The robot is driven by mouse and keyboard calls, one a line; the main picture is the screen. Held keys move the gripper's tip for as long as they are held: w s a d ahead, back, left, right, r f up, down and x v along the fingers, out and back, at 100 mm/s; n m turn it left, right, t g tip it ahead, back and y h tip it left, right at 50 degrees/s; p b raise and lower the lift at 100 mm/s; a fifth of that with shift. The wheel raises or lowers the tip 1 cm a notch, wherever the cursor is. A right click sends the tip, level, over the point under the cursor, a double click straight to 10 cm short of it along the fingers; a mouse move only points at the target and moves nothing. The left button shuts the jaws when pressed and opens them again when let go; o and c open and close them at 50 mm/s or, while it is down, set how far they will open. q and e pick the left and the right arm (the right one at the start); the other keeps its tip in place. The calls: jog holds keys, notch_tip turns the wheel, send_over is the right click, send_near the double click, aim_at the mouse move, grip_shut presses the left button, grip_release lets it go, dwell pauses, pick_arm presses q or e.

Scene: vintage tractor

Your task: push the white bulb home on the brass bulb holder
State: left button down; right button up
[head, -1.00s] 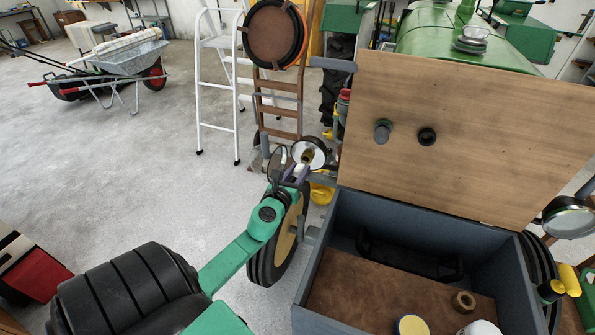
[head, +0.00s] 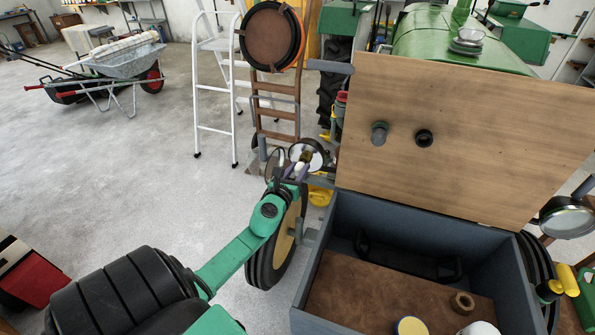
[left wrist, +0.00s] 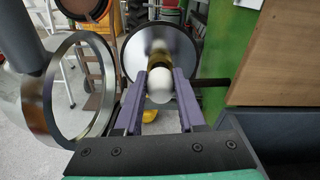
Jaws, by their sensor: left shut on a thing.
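My left gripper (head: 299,178) reaches up to the open headlamp from the front left. In the left wrist view its two purple fingers (left wrist: 159,88) are closed on the sides of the white bulb (left wrist: 160,86). The bulb also shows small in the head view (head: 301,168). The brass bulb holder (left wrist: 158,55) is directly behind the bulb, in the middle of the headlamp's round reflector (left wrist: 186,50). The bulb lines up with the holder and overlaps it in the picture. Whether it is fully seated cannot be told. My right gripper is out of view.
A round lens ring (left wrist: 32,110) stands open close to the left of the gripper. A blue-grey box (head: 400,210) with a raised wooden lid (head: 480,130) is close on the right. Open concrete floor (head: 120,180) lies to the left.

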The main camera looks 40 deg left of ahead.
pick_arm(q)
jog(key=shift+w+a, duration=0.15)
jog(key=shift+w, duration=0.2)
jog(key=shift+c, duration=2.1)
grip_release()
jog(key=shift+s, duration=0.35)
jog(key=b+v, duration=0.2)
jog(key=v, duration=1.2)
jog(key=shift+w+r, duration=0.1)
